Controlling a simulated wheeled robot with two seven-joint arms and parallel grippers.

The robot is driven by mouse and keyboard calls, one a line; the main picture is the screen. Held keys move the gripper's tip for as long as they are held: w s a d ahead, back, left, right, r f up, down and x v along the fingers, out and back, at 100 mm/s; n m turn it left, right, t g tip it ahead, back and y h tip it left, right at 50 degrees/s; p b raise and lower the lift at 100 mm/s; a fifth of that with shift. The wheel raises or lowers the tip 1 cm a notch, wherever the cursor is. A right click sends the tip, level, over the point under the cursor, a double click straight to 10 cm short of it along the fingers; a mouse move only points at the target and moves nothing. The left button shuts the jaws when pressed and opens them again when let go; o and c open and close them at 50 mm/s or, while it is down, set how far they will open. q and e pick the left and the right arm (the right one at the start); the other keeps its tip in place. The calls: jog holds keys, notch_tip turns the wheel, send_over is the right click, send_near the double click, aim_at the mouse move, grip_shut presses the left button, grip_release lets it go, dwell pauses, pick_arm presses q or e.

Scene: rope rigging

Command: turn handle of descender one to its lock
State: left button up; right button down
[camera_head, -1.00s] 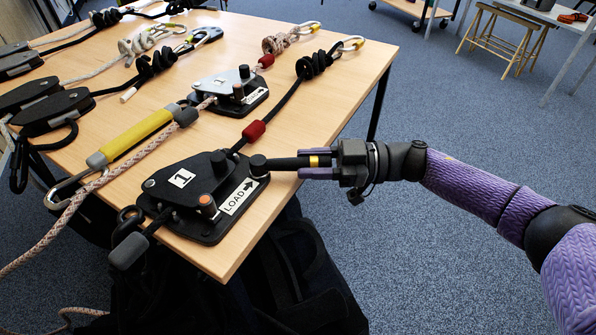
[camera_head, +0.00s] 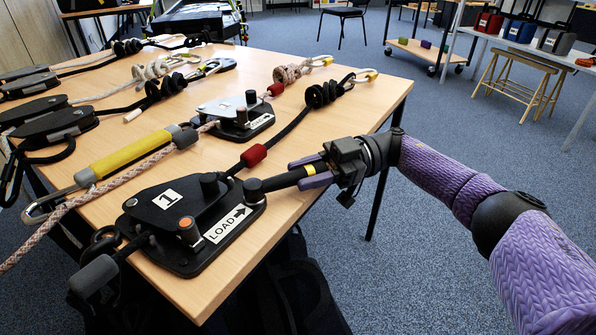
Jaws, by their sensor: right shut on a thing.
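Descender one (camera_head: 165,222) is a black device on a black plate at the table's near edge, with a white label "1" and a white "LOAD" arrow label. Its black handle (camera_head: 285,180) runs from a round pivot at the plate's right corner, out to the upper right over the table's edge. My right gripper (camera_head: 318,170) comes in from the right and is shut on the outer end of this handle, its purple fingers on either side. The handle's tip between the fingers is partly hidden. My left gripper is not in view.
A second descender (camera_head: 235,118) with a grey top stands behind on the table (camera_head: 330,125). A black rope with a red sleeve (camera_head: 253,155) passes close to the handle. A yellow-sleeved piece (camera_head: 130,155) and several more devices lie to the left. Open floor lies right of the table.

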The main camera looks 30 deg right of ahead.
jog(key=shift+c, duration=2)
grip_release()
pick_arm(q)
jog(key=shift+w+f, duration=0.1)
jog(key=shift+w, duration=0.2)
pick_arm(e)
jog(key=shift+d, duration=0.1)
jog(key=shift+d, duration=0.35)
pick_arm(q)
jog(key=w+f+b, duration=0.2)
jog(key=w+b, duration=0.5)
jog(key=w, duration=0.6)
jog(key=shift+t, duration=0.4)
pick_arm(e)
jog(key=s+d, duration=0.1)
jog(key=d, duration=0.8)
